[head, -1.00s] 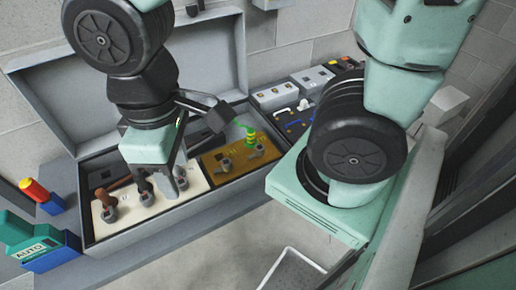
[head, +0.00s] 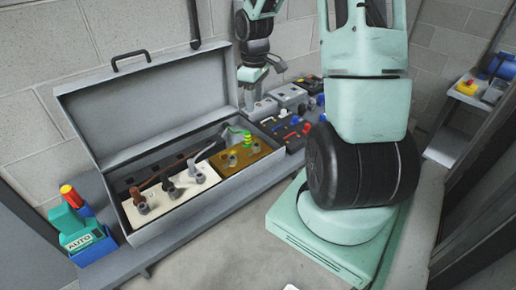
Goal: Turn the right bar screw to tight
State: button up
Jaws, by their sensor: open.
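The open grey box (head: 180,205) holds a brass-coloured bar plate (head: 243,164) at its right end. Two small grey screws stand on it: the left bar screw (head: 232,159) and the right bar screw (head: 256,148). A green-yellow wire (head: 246,137) comes down beside the right screw. How tight the right screw is I cannot tell. My gripper (head: 250,103) is open, above and behind the box's right end, apart from both screws. Its fingertips are small and partly hard to make out.
A cream block (head: 178,190) with several dark-handled terminals fills the box's left part. The raised lid (head: 150,110) stands behind. A blue-and-teal AUTO unit (head: 88,242) sits at the left. Grey devices (head: 290,100) and a dark case (head: 290,130) stand right of the box.

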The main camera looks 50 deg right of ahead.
aim_at(256, 147)
jog(key=f+p, duration=0.1)
jog(key=f, duration=0.7)
jog(key=f+p, duration=0.1)
jog(key=f, duration=0.8)
jog(key=shift+s+d+f, duration=0.1)
jog(key=shift+d+f, duration=0.1)
jog(key=shift+f, duration=0.05)
jog(key=c, duration=0.9)
